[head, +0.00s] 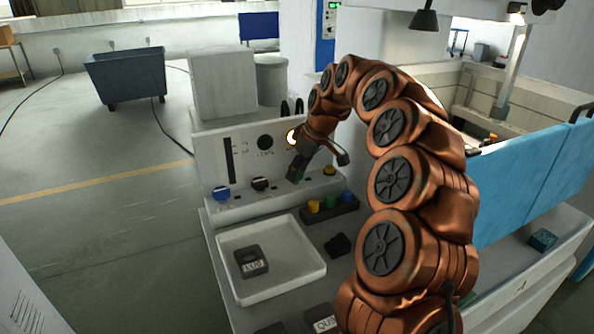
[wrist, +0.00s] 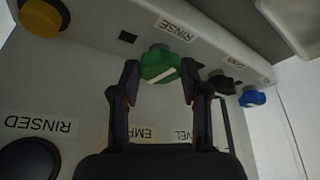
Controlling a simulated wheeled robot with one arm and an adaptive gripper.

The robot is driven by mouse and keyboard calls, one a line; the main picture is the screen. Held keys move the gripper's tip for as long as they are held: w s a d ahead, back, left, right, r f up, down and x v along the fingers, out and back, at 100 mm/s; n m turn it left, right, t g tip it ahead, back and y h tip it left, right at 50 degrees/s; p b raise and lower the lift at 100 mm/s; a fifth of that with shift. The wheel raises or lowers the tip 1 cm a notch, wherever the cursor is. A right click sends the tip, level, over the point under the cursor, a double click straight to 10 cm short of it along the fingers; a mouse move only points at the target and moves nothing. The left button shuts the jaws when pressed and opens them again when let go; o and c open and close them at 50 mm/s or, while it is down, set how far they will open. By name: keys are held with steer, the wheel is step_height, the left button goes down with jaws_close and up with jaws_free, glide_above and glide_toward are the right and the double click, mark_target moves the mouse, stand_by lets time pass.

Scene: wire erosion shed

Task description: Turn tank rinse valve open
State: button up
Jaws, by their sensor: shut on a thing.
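The rinse valve is a green knob (wrist: 160,66) on the white panel ledge, beside a label reading RINSE (wrist: 175,28) in the wrist view. A pale pointer line slants across its face. My gripper (wrist: 160,84) has one finger on each side of the green knob and is shut on it. In the head view my gripper (head: 298,172) reaches down to the ledge, and the knob is mostly hidden by it.
Along the same ledge are a blue knob (head: 221,193), a black knob (head: 260,184) and a yellow knob (head: 330,170). A round lamp (head: 293,137) glows on the panel. A white tray (head: 228,272) holding a dark labelled block (head: 250,262) lies in front.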

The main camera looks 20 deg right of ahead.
steer(key=shift+w+n+y, duration=0.1)
steer(key=shift+n+y, duration=0.2)
steer(key=shift+n, duration=0.7)
steer(key=shift+g, duration=0.3)
steer(key=o, duration=0.9)
steer(key=shift+d+r, duration=0.1)
steer(key=v, duration=1.1)
steer(key=shift+d+r, duration=0.1)
steer(key=shift+r, duration=0.2)
